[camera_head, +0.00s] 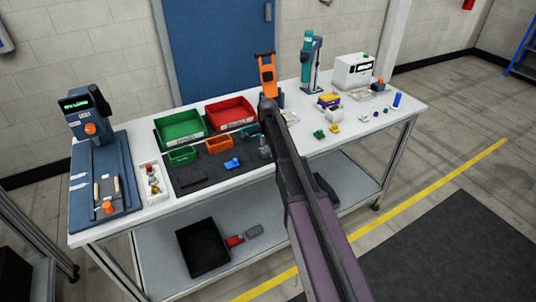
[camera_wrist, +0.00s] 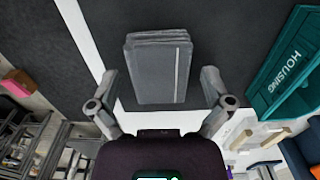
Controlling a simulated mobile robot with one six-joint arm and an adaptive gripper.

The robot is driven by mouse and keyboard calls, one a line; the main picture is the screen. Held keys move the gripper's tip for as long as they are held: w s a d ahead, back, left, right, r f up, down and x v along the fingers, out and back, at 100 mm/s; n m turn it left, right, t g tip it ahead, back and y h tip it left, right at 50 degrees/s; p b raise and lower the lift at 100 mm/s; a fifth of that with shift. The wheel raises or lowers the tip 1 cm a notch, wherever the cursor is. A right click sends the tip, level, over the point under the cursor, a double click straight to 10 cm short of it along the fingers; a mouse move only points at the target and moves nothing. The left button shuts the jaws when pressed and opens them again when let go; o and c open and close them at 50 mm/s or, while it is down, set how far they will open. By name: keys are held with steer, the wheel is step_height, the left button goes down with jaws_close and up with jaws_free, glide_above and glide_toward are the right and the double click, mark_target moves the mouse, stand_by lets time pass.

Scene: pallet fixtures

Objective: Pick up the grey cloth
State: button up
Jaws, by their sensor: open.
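The grey cloth (camera_wrist: 158,70) shows in the wrist view as a folded, layered block with a pale stripe near its right side. It lies on a dark mat, close to the white table surface. My gripper (camera_wrist: 160,88) is open, with one finger on each side of the cloth in the picture. Gaps show between the fingers and the cloth, and nothing is held. The height of the fingers above the cloth is hard to tell. In the head view my arm reaches over the table, and I cannot make out the cloth there.
A teal bin marked HOUSING (camera_wrist: 288,65) stands close to the right of the cloth. In the head view, a green bin (camera_head: 180,129) and a red bin (camera_head: 230,112) stand behind the dark mat (camera_head: 205,178). A blue part (camera_head: 232,163) lies on the mat.

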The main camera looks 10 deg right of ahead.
mark_target(268, 148)
stand_by(0.5)
steer(key=c, duration=1)
steer(key=shift+r, duration=0.25)
steer(key=shift+c, duration=0.2)
step_height(268, 148, up, 4)
steer(key=p, duration=0.4)
steer(key=shift+f, duration=0.2)
steer(key=s+d+p, duration=0.1)
steer(key=s+d, duration=0.1)
steer(key=s, duration=1.4)
steer(key=shift+r, duration=0.45)
steer(key=shift+w, duration=0.1)
steer(key=o, duration=0.5)
steer(key=c, duration=0.4)
